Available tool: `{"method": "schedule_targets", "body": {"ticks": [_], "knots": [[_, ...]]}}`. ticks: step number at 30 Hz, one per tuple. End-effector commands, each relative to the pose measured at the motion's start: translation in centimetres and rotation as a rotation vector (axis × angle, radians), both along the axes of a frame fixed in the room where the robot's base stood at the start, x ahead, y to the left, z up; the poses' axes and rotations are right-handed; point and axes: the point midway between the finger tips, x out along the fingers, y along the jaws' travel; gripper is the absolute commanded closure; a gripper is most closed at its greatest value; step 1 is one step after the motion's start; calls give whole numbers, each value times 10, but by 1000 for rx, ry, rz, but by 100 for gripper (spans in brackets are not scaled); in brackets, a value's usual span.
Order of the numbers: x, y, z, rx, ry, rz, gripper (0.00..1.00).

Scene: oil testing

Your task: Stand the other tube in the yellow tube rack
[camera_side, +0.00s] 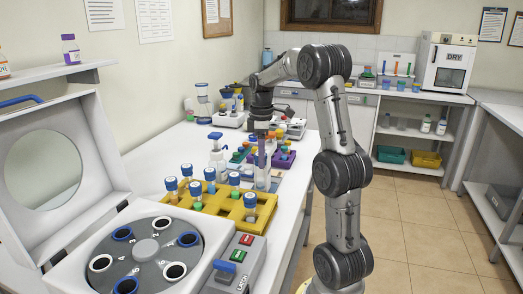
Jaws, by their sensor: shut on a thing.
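The yellow tube rack (213,207) lies on the white bench, behind the centrifuge. Several blue-capped tubes stand in it, among them a tube (250,204) at its right end and a tube (171,188) at its left. My gripper (262,134) points down behind the rack, over the bench. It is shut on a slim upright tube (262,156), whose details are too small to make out. Whether the tube's lower end is clear of the things beneath it cannot be told.
The open centrifuge (150,250) with its round rotor fills the front left, its lid raised. A white bottle with a blue top (217,150) stands behind the rack. A purple rack (281,160) with coloured caps is close beside my gripper. The bench's right edge runs near my arm.

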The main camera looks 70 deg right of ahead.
Motion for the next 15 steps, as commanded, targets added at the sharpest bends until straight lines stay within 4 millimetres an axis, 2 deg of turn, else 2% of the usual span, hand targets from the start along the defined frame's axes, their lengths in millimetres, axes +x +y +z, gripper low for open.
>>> {"method": "schedule_targets", "body": {"ticks": [15], "knots": [[0,0,-28,3,2,0,100]]}}
